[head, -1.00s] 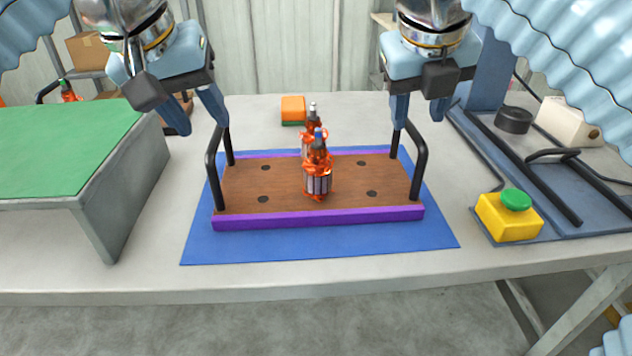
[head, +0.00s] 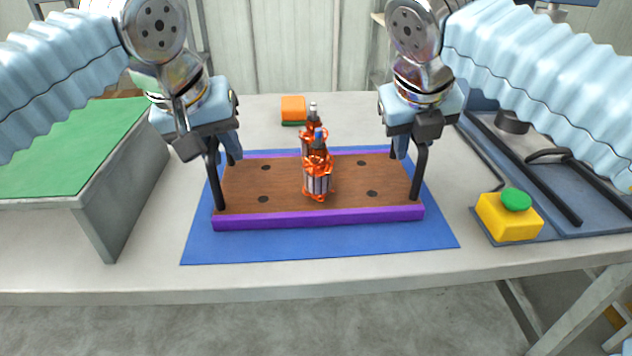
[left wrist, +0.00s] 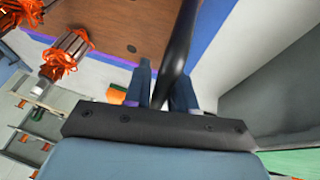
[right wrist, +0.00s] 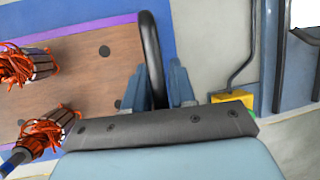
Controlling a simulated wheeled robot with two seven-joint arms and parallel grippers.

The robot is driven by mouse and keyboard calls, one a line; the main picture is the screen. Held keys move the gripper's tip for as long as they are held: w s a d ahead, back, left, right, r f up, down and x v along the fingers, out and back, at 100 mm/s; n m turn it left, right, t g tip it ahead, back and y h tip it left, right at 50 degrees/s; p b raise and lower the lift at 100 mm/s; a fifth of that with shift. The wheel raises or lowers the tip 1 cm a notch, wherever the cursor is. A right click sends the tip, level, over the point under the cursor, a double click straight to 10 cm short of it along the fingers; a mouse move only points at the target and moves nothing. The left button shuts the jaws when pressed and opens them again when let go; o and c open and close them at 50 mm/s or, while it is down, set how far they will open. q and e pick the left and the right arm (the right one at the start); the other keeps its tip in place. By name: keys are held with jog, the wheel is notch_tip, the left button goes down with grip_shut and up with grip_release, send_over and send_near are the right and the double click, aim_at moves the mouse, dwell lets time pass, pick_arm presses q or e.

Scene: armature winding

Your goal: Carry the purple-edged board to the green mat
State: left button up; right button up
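The purple-edged board (head: 345,180) is a brown wooden plate with a black handle at each end, lying flat on a blue mat (head: 330,248). Two orange-wound armatures (head: 317,178) stand on it near the middle. The green mat (head: 60,150) lies on a raised grey stand at the left. My left gripper (head: 225,150) is at the left handle; in the left wrist view the handle (left wrist: 178,45) passes between its parted fingers. My right gripper (head: 404,148) is at the right handle, which passes between its parted fingers in the right wrist view (right wrist: 151,50).
A yellow box with a green button (head: 510,215) stands right of the blue mat. An orange block (head: 293,108) is behind the board. The grey stand's side wall (head: 130,195) rises between board and green mat. The table's front strip is clear.

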pick_arm(q)
grip_shut()
pick_arm(e)
grip_shut()
pick_arm(q)
jog(key=shift+r, duration=0.1)
